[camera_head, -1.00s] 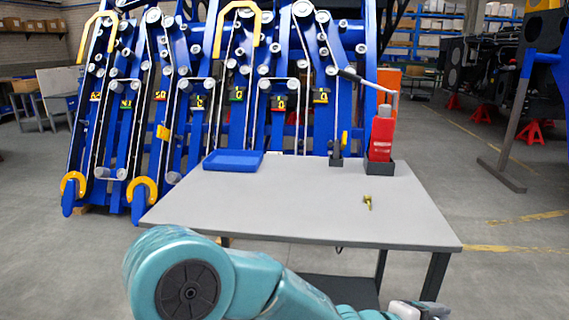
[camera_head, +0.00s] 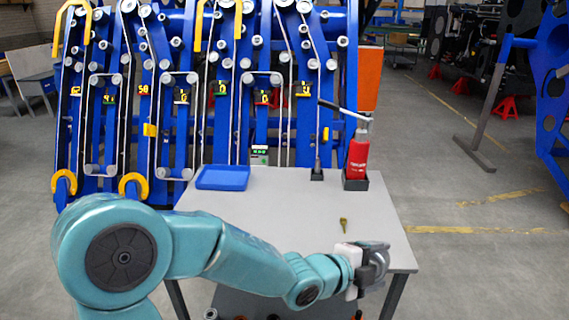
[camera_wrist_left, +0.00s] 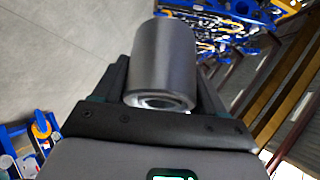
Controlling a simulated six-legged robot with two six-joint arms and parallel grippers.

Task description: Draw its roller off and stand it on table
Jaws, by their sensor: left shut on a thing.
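My left gripper (camera_head: 372,266) is at the front right edge of the table (camera_head: 280,215) in the head view, its arm crossing from the left. In the left wrist view a smooth grey metal roller (camera_wrist_left: 163,60) sits between the two dark fingers of the left gripper (camera_wrist_left: 164,78), which is shut on it. One round end with a hollow rim faces the wrist camera. In the head view the roller is hard to tell apart from the gripper. The grey table top has wide bare areas. My right gripper is not in view.
On the table are a blue tray (camera_head: 222,178), a red bottle-like tool (camera_head: 357,157) in a black holder (camera_head: 355,184), a small dark stand (camera_head: 316,174) and a small brass piece (camera_head: 343,225). A blue chassis frame with several rollers (camera_head: 190,90) stands behind.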

